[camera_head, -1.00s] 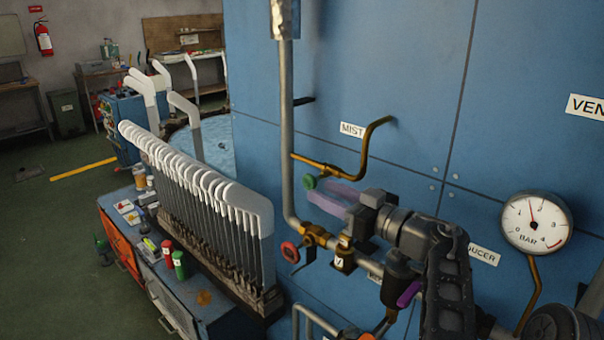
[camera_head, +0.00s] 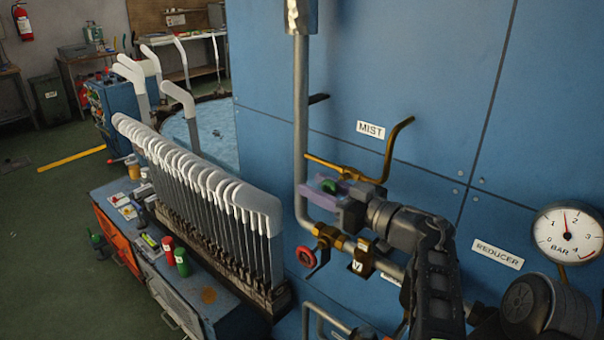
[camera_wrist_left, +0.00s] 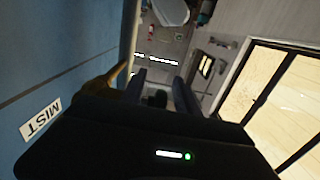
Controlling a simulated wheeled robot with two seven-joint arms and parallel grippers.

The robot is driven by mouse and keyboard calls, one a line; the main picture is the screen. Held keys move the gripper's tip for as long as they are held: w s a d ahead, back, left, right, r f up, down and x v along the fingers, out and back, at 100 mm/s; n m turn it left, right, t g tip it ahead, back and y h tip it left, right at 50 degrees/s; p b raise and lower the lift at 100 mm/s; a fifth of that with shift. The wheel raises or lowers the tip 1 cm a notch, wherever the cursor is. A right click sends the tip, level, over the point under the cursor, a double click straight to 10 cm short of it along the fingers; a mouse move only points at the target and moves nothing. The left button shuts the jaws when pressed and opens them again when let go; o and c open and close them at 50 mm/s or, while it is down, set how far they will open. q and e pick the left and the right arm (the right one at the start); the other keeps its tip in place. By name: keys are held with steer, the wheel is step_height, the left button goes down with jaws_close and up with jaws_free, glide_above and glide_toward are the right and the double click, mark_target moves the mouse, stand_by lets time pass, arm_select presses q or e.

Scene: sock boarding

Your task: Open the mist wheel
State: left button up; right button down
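The gripper looks open around the wheel; firm contact is not visible. My right gripper cannot be made out.
A red wheel (camera_head: 306,257) on a brass valve is just below my left gripper. A vertical grey pipe (camera_head: 301,120) runs close by at left. A pressure gauge (camera_head: 567,234) is at right. A rack of white-topped boards (camera_head: 205,190) stands left on a bench.

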arm_select(q)
steer(key=shift+w+a, duration=0.15)
steer(key=shift+c, duration=0.6)
jaws_close()
